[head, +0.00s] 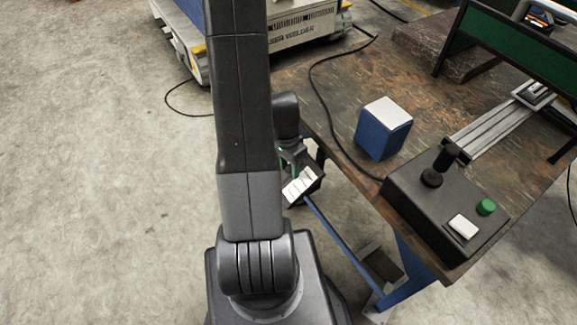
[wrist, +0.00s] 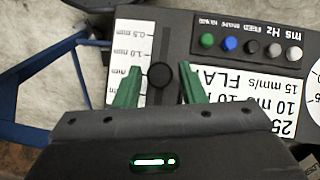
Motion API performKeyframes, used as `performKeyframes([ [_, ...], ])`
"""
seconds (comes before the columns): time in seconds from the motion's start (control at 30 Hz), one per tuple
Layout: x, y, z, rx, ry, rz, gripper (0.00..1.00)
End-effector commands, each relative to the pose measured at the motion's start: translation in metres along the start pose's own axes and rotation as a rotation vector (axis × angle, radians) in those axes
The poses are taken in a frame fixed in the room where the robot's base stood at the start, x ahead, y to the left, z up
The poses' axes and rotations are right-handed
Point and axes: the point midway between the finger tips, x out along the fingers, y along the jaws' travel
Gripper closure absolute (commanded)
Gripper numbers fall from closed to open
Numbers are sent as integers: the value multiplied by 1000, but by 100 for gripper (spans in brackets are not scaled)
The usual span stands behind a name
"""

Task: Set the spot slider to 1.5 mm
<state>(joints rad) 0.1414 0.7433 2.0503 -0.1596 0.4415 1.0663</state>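In the wrist view, the spot slider's round black knob (wrist: 159,76) stands beside a white scale strip (wrist: 146,42). The strip shows marks reading 0.5 mm and 1.0 mm. The knob sits below the 1.0 mm mark in the picture; the marks at its level are partly hidden by the left finger. My gripper (wrist: 160,68) is open, with one green finger on each side of the knob and a visible gap on both sides. In the head view, a dark panel with white labels (head: 299,187) shows beside my arm; the knob cannot be made out there.
The panel also carries a row of coloured buttons (wrist: 254,45), a white printed label (wrist: 240,88) and part of a dial (wrist: 314,80). On the worn table (head: 335,85) stand a blue box with a white top (head: 383,129) and a black joystick box (head: 430,205).

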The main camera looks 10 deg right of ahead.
Motion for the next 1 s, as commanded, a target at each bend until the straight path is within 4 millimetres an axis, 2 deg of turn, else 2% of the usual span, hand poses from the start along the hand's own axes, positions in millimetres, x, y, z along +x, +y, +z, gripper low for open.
performKeyframes([
  [0.3,0,0,0,0,0,0,54],
  [0.47,-9,0,0,0,1,-1,54],
  [0.67,-40,0,0,1,3,-4,54],
  [1.0,-103,-1,0,0,3,-4,54],
])
